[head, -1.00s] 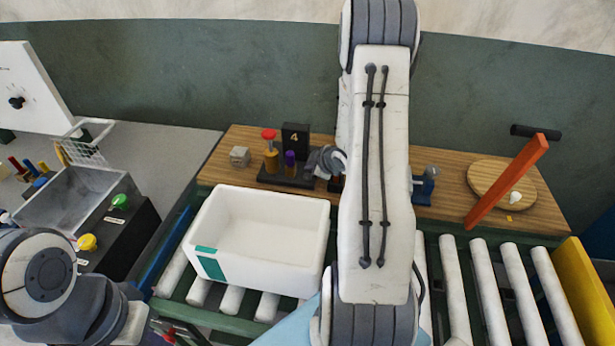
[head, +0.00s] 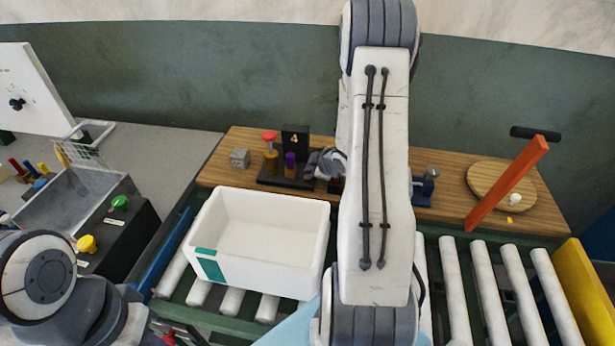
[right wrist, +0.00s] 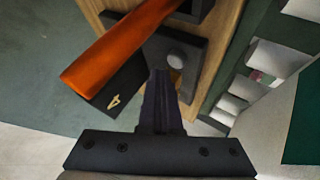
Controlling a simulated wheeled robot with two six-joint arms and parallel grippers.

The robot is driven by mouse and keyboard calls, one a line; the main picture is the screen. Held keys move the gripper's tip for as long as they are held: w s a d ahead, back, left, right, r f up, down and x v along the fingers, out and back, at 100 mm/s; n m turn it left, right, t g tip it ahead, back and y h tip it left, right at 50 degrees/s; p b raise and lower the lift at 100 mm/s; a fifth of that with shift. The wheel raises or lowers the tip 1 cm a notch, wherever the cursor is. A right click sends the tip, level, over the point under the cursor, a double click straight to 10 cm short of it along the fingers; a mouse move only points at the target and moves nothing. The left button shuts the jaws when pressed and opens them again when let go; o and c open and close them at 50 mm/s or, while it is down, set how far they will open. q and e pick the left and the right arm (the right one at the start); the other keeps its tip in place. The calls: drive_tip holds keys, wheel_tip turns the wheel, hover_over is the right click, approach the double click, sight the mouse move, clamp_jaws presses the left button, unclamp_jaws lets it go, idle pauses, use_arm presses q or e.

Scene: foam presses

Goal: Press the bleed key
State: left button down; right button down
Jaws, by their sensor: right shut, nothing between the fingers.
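No readable label names the bleed key. In the right wrist view a round grey button (right wrist: 186,60) sits on a dark plate just beyond the fingertips. My right gripper (head: 312,168) is shut and empty at the stand's right end. Its fingertips (right wrist: 160,74) look close to the button; contact cannot be told. My right arm hides part of this area in the head view. My left gripper is not seen.
An orange-red bar (right wrist: 120,45) passes close beside my right fingers. A white foam box (head: 265,237) stands on the rollers in front. An orange lever (head: 510,180) stands at the bench's right.

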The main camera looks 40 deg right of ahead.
sight(311, 182)
drive_tip(key=shift+f, duration=0.1)
idle(0.7)
drive_tip(key=shift+f+b, duration=0.3)
drive_tip(key=shift+b, duration=0.15)
drive_tip(key=shift+f+b, duration=0.5)
drive_tip(key=shift+f, duration=0.05)
idle(0.5)
drive_tip(key=shift+r, duration=0.15)
drive_tip(key=shift+r+p, duration=0.8)
wheel_tip(311, 182, up, 5)
drive_tip(key=p, duration=0.4)
idle(0.9)
